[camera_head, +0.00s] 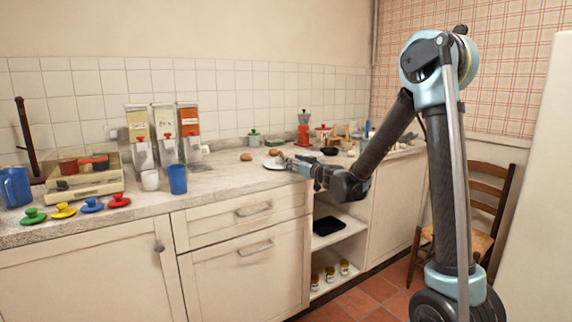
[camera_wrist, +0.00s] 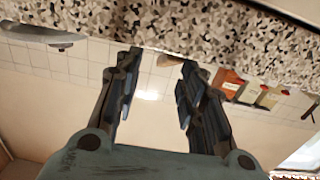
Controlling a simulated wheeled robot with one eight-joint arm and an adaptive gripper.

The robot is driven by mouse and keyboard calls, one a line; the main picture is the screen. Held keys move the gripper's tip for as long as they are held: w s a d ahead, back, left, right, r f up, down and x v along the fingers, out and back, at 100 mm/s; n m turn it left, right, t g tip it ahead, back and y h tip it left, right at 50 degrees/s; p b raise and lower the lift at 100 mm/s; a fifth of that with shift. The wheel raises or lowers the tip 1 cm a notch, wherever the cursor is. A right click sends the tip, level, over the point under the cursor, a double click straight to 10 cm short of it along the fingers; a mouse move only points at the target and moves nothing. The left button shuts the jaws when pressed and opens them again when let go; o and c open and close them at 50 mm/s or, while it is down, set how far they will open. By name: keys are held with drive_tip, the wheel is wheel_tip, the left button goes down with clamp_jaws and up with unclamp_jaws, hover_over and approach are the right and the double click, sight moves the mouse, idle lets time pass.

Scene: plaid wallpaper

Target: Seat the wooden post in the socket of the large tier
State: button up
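A white round plate-like piece (camera_head: 274,164), which may be the large tier, lies on the counter at my gripper's fingertips; its socket cannot be made out. A pale disc edge (camera_wrist: 38,36) at the left of the wrist view may be the same piece. A small brown object (camera_head: 246,156) lies left of it, and a brown piece (camera_wrist: 171,61) shows between my fingers, beyond them. I cannot tell whether either is the wooden post. My gripper (camera_wrist: 162,68) is open with nothing visibly held; in the head view it (camera_head: 290,163) is low over the counter's front edge.
Food dispensers (camera_head: 163,135), a blue cup (camera_head: 177,179) and a white cup (camera_head: 150,180) stand to the left. Small items crowd the right counter. An open shelf (camera_head: 340,240) is below.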

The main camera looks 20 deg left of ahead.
drive_tip(key=shift+s+x, duration=0.2)
drive_tip(key=shift+x, duration=2.55)
drive_tip(key=shift+a, duration=0.15)
drive_tip(key=shift+c, duration=0.6)
clamp_jaws()
